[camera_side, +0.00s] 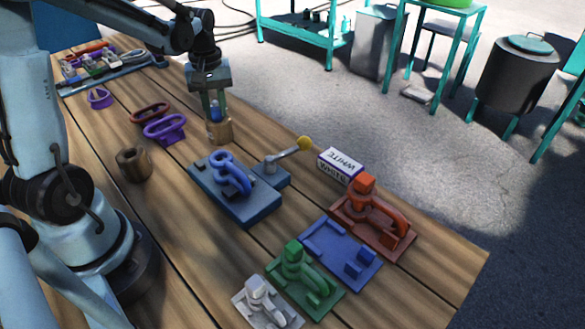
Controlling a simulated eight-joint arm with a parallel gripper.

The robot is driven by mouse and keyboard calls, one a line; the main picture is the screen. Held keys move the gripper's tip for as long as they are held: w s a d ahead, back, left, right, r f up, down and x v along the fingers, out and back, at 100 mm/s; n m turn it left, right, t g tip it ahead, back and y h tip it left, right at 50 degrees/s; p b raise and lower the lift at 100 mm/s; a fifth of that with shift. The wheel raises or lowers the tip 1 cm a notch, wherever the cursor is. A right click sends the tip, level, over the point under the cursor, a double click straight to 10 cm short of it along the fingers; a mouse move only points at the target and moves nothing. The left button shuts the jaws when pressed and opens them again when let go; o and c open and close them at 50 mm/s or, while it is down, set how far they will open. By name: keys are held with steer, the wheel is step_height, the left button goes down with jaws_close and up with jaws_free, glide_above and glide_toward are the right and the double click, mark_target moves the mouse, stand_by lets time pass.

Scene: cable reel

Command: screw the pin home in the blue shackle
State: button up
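The blue shackle (228,168) lies on a blue base block (245,208) near the middle of the table. My gripper (217,115) points down over a brown cup (219,133), behind the shackle and apart from it. A small blue piece (215,112), perhaps the pin, shows between my fingers at the mouth of the cup. I cannot tell whether the fingers touch it.
A crank with a yellow knob (304,143) stands right of the shackle block. A white box (340,164) and orange (397,227), blue (328,252), green (318,291) and grey (270,306) fixtures lie right and front. Another brown cup (134,163) and purple loop (165,130) stand left.

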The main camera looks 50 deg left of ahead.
jaws_close()
steer(key=shift+r, duration=3.6)
steer(key=s+d+r, duration=0.1)
steer(key=s+d, duration=0.3)
steer(key=d, duration=0.3)
steer(key=s+d+r, duration=0.1)
steer(key=s+d, duration=0.3)
steer(key=d, duration=0.4)
steer(key=shift+s, duration=0.35)
